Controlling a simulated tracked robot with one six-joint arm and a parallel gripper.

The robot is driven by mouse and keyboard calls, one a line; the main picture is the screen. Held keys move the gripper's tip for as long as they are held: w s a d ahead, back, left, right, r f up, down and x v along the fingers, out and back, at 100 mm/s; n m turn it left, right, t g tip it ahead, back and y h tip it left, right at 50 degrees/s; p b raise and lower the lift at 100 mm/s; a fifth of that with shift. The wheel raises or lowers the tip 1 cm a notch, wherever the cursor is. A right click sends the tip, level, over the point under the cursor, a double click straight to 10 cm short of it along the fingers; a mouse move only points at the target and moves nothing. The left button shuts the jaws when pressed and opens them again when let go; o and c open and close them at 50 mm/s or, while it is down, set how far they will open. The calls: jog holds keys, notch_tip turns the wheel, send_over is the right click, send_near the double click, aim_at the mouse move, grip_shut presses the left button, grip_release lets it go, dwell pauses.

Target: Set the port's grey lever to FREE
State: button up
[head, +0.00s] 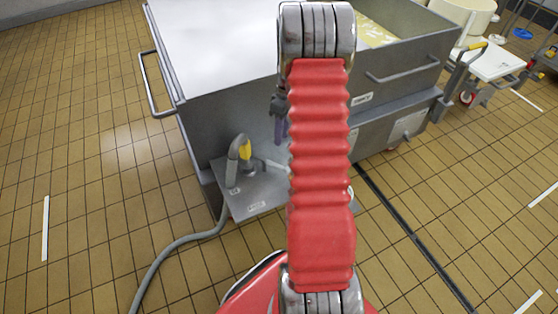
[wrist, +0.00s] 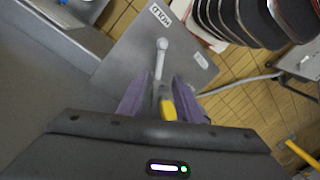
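The grey lever (wrist: 161,60) is a pale rod with a rounded end, on the grey port plate (wrist: 125,62) in the wrist view. Its rounded end points toward a label that seems to read HELD (wrist: 160,15); a second label (wrist: 201,60) is unreadable. In the head view the lever (head: 271,163) runs right from the hose coupling (head: 236,160) and passes behind my red arm. My gripper (wrist: 161,95) has its purple fingers apart, with the lever and a yellow part (wrist: 168,108) showing between them. Contact cannot be told. In the head view my arm mostly hides the gripper.
The grey vat (head: 225,115) stands behind the port plate. A grey hose (head: 165,255) runs from the coupling across the tiled floor. A cart with yellow-tipped handles (head: 490,65) stands at the upper right. Floor on the left is clear.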

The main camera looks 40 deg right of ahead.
aim_at(278, 165)
jog(key=f, duration=0.4)
jog(key=a+f, duration=0.1)
jog(key=f, duration=0.3)
jog(key=a+f, duration=0.1)
jog(key=f, duration=0.3)
jog(key=shift+s+a+f, duration=0.15)
jog(key=shift+s+f, duration=0.05)
jog(key=shift+s, duration=0.2)
jog(key=shift+c, duration=0.3)
grip_shut()
